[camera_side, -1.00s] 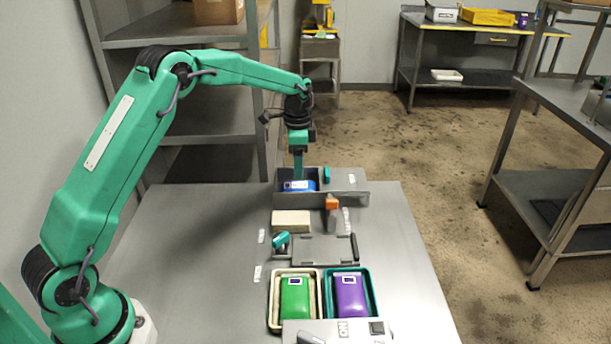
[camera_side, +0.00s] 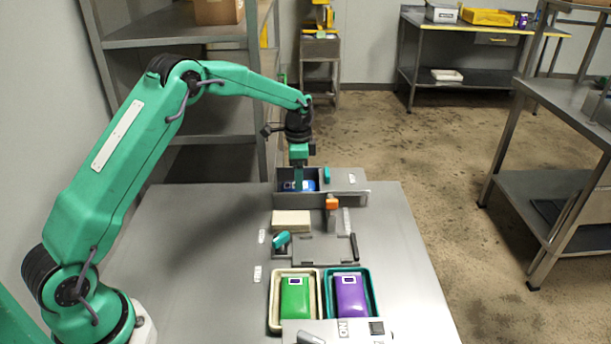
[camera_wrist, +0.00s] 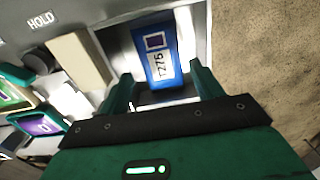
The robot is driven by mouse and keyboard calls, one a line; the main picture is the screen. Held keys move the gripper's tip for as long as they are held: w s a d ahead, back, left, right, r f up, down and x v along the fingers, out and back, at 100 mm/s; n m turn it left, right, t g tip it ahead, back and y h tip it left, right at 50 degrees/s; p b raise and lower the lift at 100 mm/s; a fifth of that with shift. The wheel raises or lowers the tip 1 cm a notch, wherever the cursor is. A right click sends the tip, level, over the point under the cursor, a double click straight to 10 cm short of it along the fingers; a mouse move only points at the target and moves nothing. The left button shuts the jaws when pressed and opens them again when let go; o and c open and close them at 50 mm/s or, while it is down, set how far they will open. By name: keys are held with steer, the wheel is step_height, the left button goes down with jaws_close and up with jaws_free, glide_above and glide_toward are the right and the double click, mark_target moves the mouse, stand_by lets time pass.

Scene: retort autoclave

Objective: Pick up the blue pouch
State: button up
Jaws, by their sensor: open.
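The blue pouch (camera_wrist: 163,62) lies in a grey open box (camera_side: 340,199) at the far end of the table. In the wrist view it carries a white label reading T276 and a small square mark. In the side view the pouch (camera_side: 309,185) is partly hidden by my gripper. My gripper (camera_side: 298,186) points down into the box. In the wrist view my gripper (camera_wrist: 160,88) is open, its two green fingers spread apart at the pouch's near end. Nothing is held between the fingers.
A green pouch (camera_side: 295,296) lies in a cream tray (camera_side: 272,318) and a purple pouch (camera_side: 349,296) in a teal tray (camera_side: 374,300) at the near end. A beige block (camera_side: 291,220), an orange-topped part (camera_side: 331,203) and a flat grey plate (camera_side: 322,249) stand between. The table's left side is clear.

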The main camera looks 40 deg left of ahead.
steer(key=shift+f, duration=2.15)
steer(key=c, duration=0.8)
steer(key=shift+r, duration=0.2)
step_height(320, 180, up, 28)
steer(key=shift+f, duration=0.15)
